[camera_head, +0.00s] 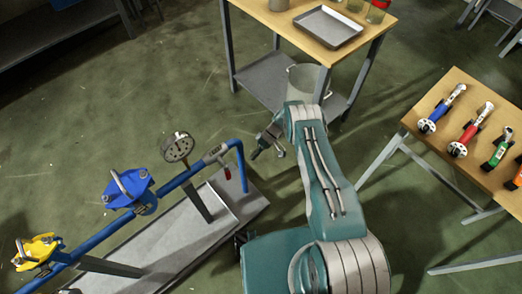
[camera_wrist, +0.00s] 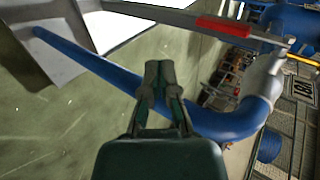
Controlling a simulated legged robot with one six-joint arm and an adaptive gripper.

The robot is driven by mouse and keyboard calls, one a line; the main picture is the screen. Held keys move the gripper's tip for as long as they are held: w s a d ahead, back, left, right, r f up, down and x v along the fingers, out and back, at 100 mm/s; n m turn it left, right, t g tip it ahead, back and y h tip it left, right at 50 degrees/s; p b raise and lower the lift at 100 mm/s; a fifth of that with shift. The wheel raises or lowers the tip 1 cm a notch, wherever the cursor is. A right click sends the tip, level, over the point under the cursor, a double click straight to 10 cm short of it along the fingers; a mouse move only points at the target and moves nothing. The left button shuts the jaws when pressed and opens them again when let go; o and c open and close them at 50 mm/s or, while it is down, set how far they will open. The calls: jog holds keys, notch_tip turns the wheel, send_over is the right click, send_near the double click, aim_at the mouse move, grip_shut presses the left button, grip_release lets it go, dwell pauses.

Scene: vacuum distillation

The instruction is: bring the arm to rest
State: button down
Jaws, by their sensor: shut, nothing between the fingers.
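My arm is green and grey and reaches up through the middle of the head view. My gripper (camera_head: 264,152) hangs at its far end, just right of the blue pipe's bent end. In the wrist view, my gripper (camera_wrist: 160,68) has its two dark fingers together, with nothing between them. The blue pipe (camera_head: 239,155) also crosses behind the fingers in the wrist view (camera_wrist: 215,127). I cannot tell the exact gap between gripper and pipe, but the fingers hold no part of it.
The pipe rig on a grey base (camera_head: 148,248) carries a gauge (camera_head: 177,147), a blue valve (camera_head: 128,188), a yellow valve (camera_head: 38,250) and a red handle (camera_head: 216,153). A table with a tray (camera_head: 321,27) stands behind. A tool table (camera_head: 440,150) stands at right. Green floor lies between.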

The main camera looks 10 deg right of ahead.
jog(key=w+d+r+m+t+h, duration=0.1)
jog(key=w+d+r, duration=0.25)
jog(key=r, duration=0.65)
jog(key=w+d+r+t+h, duration=0.1)
jog(key=w+d+r, duration=0.1)
jog(key=w+r, duration=0.5)
jog(key=s+d+r+m+t+h, duration=0.1)
jog(key=s+r, duration=0.2)
jog(key=r, duration=0.9)
jog(key=s+d+r+m+t+h, duration=0.1)
jog(key=s+r+h, duration=0.15)
jog(key=r, duration=0.95)
jog(key=s+d+r+m+t+h, duration=0.2)
jog(key=s+r+t, duration=0.2)
jog(key=s+r, duration=1.1)
jog(key=s+d+r+m+t+h, duration=0.1)
jog(key=s+d+t, duration=0.1)
jog(key=s, duration=1.4)
jog(key=shift+s+m+t, duration=0.2)
jog(key=shift+m+t, duration=0.2)
jog(key=shift+t, duration=0.4)
